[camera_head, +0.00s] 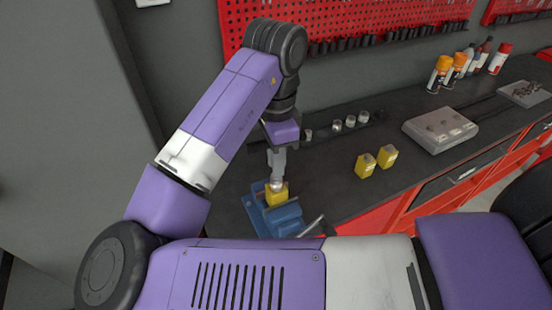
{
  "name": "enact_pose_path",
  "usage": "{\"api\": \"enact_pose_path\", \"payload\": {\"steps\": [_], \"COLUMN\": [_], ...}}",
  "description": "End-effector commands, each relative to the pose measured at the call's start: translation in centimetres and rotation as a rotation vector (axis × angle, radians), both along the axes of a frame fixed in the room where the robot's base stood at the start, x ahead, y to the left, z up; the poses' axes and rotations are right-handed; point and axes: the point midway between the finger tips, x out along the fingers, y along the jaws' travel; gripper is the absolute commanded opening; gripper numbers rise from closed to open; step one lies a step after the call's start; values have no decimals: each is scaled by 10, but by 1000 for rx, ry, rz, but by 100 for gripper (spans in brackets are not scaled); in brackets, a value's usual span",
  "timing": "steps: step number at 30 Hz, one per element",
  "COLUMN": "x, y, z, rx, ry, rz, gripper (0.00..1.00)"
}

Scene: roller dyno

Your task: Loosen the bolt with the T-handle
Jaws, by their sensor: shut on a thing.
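A blue vise (275,219) on the dark workbench holds a yellow block (276,197). My gripper (277,172) points straight down over this block. It is shut on a small silver piece, apparently the T-handle (277,184), which stands upright at the top of the yellow block. The fingers hide most of the T-handle, so its crossbar cannot be made out. The bolt itself is hidden under the tool and the gripper, and I cannot tell how far it stands out.
Two yellow blocks (376,164) stand free to the right. A grey tray-like block (440,129) lies beyond them. Several sockets (350,121) line the back, under a red pegboard (340,22). Spray cans (438,72) stand at the back right. The vise's bar (313,226) sticks out right.

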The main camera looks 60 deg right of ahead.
Motion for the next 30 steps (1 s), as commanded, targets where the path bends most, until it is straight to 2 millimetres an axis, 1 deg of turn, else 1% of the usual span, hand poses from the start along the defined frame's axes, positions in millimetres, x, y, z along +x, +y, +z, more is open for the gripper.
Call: {"api": "enact_pose_path", "payload": {"steps": [7, 15, 27, 30], "x": [0, 0, 0, 0], "y": [0, 0, 0, 0], "z": [3, 2, 1, 0], "rx": [-1, 0, 0, 0], "ry": [1, 0, -1, -1], "rz": [112, 234, 265, 241], "gripper": [0, 0, 0, 0]}}
